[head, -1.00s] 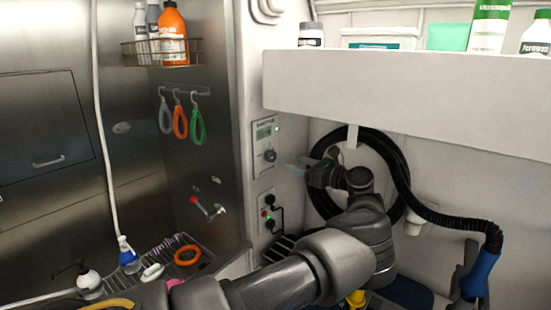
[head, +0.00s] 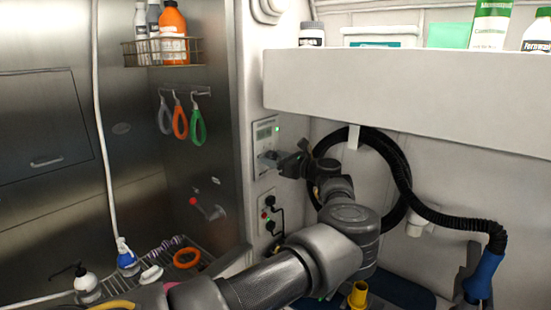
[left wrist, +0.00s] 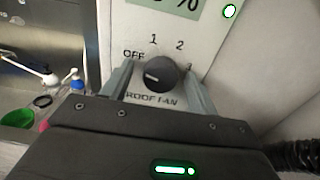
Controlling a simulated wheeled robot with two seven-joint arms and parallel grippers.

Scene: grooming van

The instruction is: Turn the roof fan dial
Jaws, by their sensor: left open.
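The roof fan dial (left wrist: 160,74) is a round dark knob on a pale panel marked OFF, 1, 2, 3 and ROOF FAN in the left wrist view. Its white mark points left, on the OFF side. In the head view the control panel (head: 265,131) is on the wall right of the steel cabinet, and my gripper mostly covers the dial. My left gripper (left wrist: 158,70) is open, with one finger on each side of the dial. I cannot tell whether the fingers touch it. It also reaches the panel in the head view (head: 270,160). My right gripper is not in view.
A socket plate with plugged cords (head: 268,212) is just below the panel. A coiled black hose (head: 400,170) hangs behind my arm. A white shelf (head: 400,95) with bottles overhangs at right. Coloured loops (head: 180,122) hang on the steel wall.

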